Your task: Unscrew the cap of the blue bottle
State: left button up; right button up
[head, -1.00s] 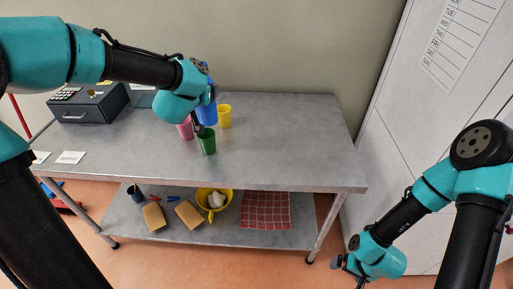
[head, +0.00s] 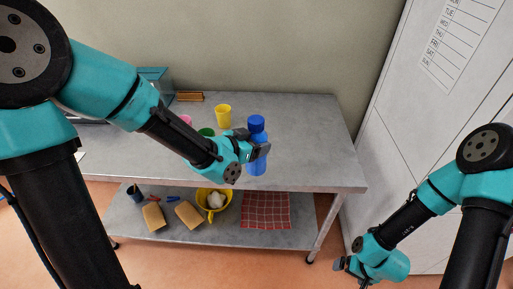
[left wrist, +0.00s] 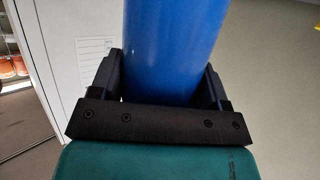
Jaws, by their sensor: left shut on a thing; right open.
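The blue bottle (head: 258,160) is upright in the head view, with its darker blue cap (head: 256,123) on top. My left gripper (head: 262,147) is shut around the bottle's body below the cap and holds it over the front part of the table. In the left wrist view the bottle's body (left wrist: 172,45) stands between the two fingers; its cap is out of that view. My right gripper (head: 340,264) is open and empty, low at the right, beyond the table's right end and well apart from the bottle.
The grey table (head: 310,130) is clear on its right side. A yellow cup (head: 223,115), a pink cup (head: 185,121) and a green cup (head: 207,132) stand behind my left arm. The lower shelf holds a yellow bowl (head: 229,209) and a checked cloth (head: 266,210). A cabinet (head: 400,120) stands at the right.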

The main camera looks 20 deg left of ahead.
pick_arm(q)
jog(key=shift+s, duration=0.1)
jog(key=w+a, duration=0.2)
jog(key=w, duration=0.5)
jog(key=w+a+f, duration=0.1)
jog(key=w+a, duration=0.1)
jog(key=w, duration=0.6)
jog(key=shift+w+a+f, duration=0.2)
jog(key=shift+f, duration=0.1)
jog(key=shift+f, duration=1.75)
jog(key=o, duration=1.7)
jog(key=shift+f, duration=0.15)
